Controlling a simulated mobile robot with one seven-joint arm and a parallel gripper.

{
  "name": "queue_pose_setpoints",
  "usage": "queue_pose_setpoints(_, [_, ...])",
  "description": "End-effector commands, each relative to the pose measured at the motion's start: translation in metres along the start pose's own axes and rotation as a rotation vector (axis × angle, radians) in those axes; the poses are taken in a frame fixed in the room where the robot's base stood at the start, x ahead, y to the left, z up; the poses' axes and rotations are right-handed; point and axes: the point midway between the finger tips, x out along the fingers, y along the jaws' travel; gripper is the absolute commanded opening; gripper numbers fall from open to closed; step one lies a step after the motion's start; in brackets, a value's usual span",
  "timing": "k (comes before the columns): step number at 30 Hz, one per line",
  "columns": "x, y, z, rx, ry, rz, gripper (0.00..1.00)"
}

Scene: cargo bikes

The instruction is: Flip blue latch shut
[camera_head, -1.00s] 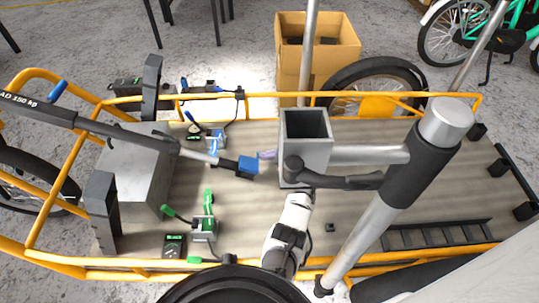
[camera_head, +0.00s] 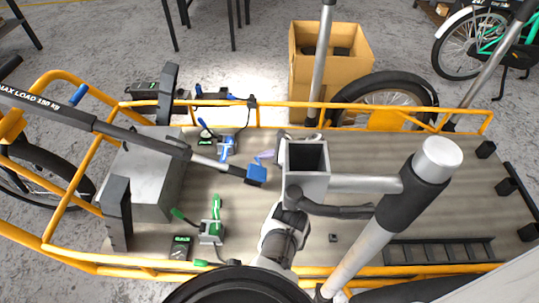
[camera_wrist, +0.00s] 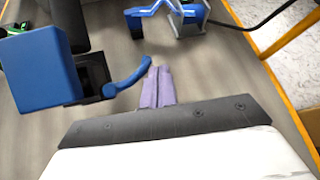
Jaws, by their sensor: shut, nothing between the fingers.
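A blue toggle latch (camera_head: 227,145) on a metal base stands on the wooden bike deck; its blue arms show at the top of the wrist view (camera_wrist: 172,14). My gripper's purple fingers (camera_wrist: 152,78) lie side by side, shut and empty, pointing toward this latch with a gap between. In the head view my fingertips (camera_head: 265,156) show left of a grey square post, which hides part of my wrist. A bar ends in a blue block (camera_head: 255,174). A curved blue lever (camera_wrist: 130,78) beside that block is just left of my fingers; contact is unclear.
A green latch (camera_head: 213,222) stands nearer on the deck. The grey square post (camera_head: 305,180) and its cross tube stand close to my arm. An orange rail (camera_head: 270,103) edges the deck. Open deck lies to the right.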

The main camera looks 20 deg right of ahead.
Motion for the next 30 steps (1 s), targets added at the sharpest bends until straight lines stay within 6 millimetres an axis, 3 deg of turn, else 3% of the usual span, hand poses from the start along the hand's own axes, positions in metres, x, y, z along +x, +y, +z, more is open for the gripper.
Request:
queue_pose_setpoints(12, [0.009,0.001,0.021,-0.041,-0.011,0.022,0.0])
queue_pose_setpoints(17, [0.012,0.004,0.024,-0.118,-0.028,0.066,0.0])
queue_pose_setpoints(30, [0.015,0.007,0.03,-0.122,-0.029,0.067,0.0])
